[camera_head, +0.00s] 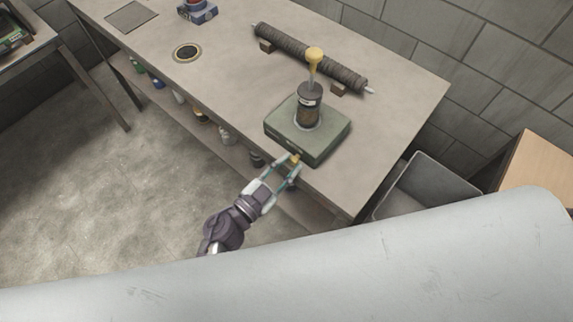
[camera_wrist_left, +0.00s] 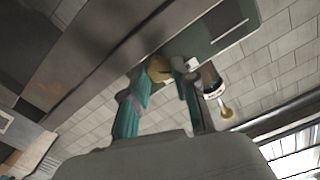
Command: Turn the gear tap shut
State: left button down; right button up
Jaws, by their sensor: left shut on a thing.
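The gear tap is a small yellow-brass knob (camera_head: 296,158) on the front side of a green box (camera_head: 325,145) that stands on the workbench. My left gripper (camera_head: 289,164) reaches up to it from the front and is shut on it. In the left wrist view the brass knob (camera_wrist_left: 158,69) sits between the teal fingers (camera_wrist_left: 160,82), partly hidden by them. A dark cylinder with a yellow-topped handle (camera_head: 314,58) rises upright from the box. The tap's turn angle is too small to tell. My right gripper is not in view.
A dark ribbed roller (camera_head: 305,55) lies on wooden blocks behind the box. The workbench (camera_head: 225,85) is mostly clear to the left. A grey bin (camera_head: 430,185) stands at its right end. Several bottles stand on the shelf below.

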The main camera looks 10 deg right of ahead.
pick_arm(q)
jog(key=c, duration=0.9)
grip_release()
jog(key=v, duration=1.2)
